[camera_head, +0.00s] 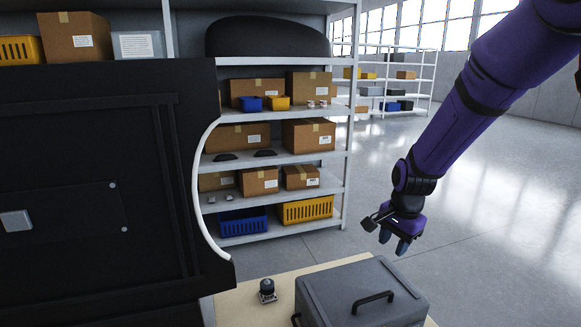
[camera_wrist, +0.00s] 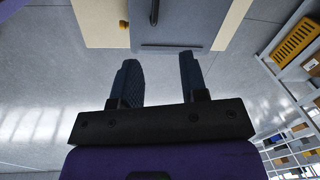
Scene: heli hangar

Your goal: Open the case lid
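The grey case (camera_head: 340,290) stands on a light wooden surface at the bottom of the head view, with its lid down. A dark handle (camera_head: 373,301) is on its top, and the case's lower part is cut off by the frame. The case also shows at the top of the wrist view (camera_wrist: 178,30), past my fingertips. My gripper (camera_head: 393,240) is above and behind the case's right side, apart from it. In the wrist view my gripper (camera_wrist: 157,72) has its two blue fingers spread with nothing between them.
A small dark knob-like part (camera_head: 267,289) sits on the wooden surface (camera_head: 238,307) left of the case. A large dark panel (camera_head: 90,180) fills the left side. Shelves (camera_head: 280,225) with boxes and bins stand behind. Open floor (camera_head: 480,220) lies to the right.

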